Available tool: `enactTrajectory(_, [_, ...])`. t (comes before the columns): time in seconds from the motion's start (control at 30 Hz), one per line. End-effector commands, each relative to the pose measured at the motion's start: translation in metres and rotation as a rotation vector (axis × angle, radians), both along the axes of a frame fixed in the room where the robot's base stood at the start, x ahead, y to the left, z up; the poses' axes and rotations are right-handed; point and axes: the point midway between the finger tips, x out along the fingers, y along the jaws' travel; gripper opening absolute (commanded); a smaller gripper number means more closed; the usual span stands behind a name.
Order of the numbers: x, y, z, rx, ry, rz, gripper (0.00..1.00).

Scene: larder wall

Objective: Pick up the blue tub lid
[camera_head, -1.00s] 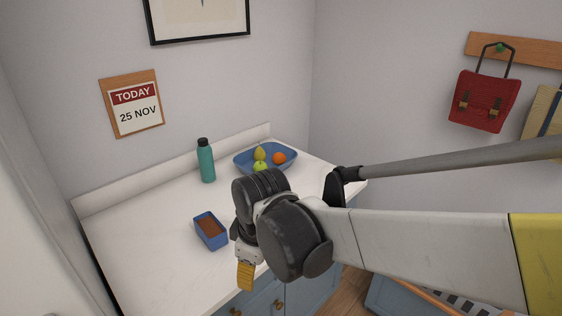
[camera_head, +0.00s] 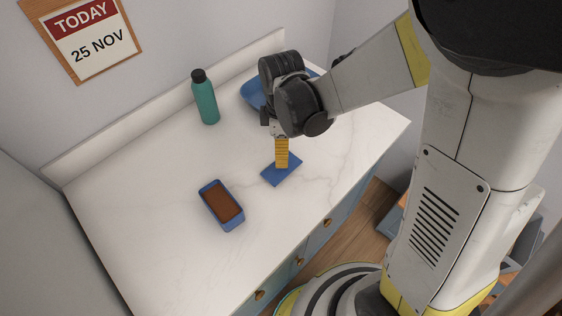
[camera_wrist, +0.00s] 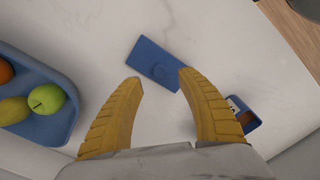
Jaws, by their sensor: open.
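The blue tub lid (camera_head: 281,170) lies flat on the white counter, to the right of the open blue tub (camera_head: 222,205) with brown contents. I cannot tell whether a fingertip touches the lid. The tub (camera_wrist: 243,116) is partly hidden behind the right finger.
A teal bottle (camera_head: 205,98) stands near the back of the counter (camera_head: 130,190). A blue fruit bowl (camera_head: 255,93) is partly behind my arm; it also shows in the wrist view (camera_wrist: 50,68), with a green apple (camera_wrist: 46,99). The counter's left part is clear.

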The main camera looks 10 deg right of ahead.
Motion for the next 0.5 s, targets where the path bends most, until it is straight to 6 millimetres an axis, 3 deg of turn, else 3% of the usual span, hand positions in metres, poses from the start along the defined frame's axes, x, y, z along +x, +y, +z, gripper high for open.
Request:
enactTrajectory(0.3, [-0.002,0.0,-0.045,0.0,0.0,-0.001,0.46])
enactTrajectory(0.5, [-0.002,0.0,-0.053,0.0,0.0,-0.001,0.46])
